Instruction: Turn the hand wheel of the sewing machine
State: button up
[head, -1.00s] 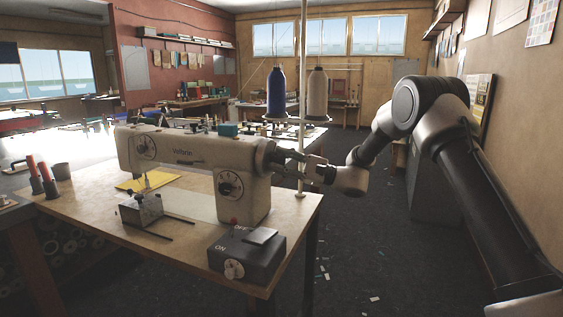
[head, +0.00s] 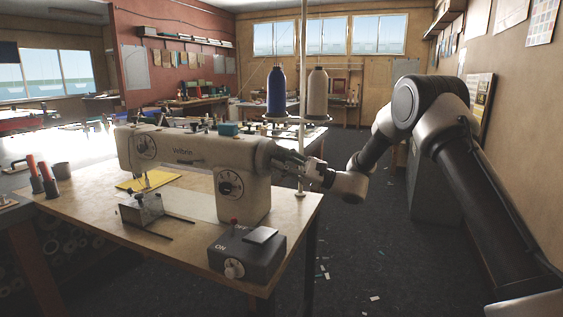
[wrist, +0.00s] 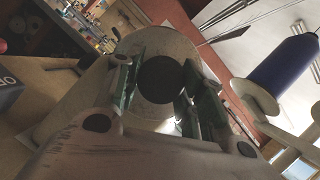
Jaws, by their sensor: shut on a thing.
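The cream sewing machine (head: 195,160) stands on the wooden table, with its right end towards my arm. My gripper (head: 287,160) is at that end, at the height of the machine's upper arm, and is shut on the hand wheel. In the wrist view the hand wheel (wrist: 160,80) shows as a dark round hub in front of a pale round surface, with one finger on each side. In the head view the fingers mostly hide the wheel.
A blue thread cone (head: 276,92) and a beige cone (head: 317,92) stand on a pole just behind my gripper. A dark switch box (head: 246,254) sits at the table's front right. Open floor lies right of the table.

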jog(key=o, duration=1)
jog(key=shift+o, duration=0.2)
jog(key=v, duration=1.2)
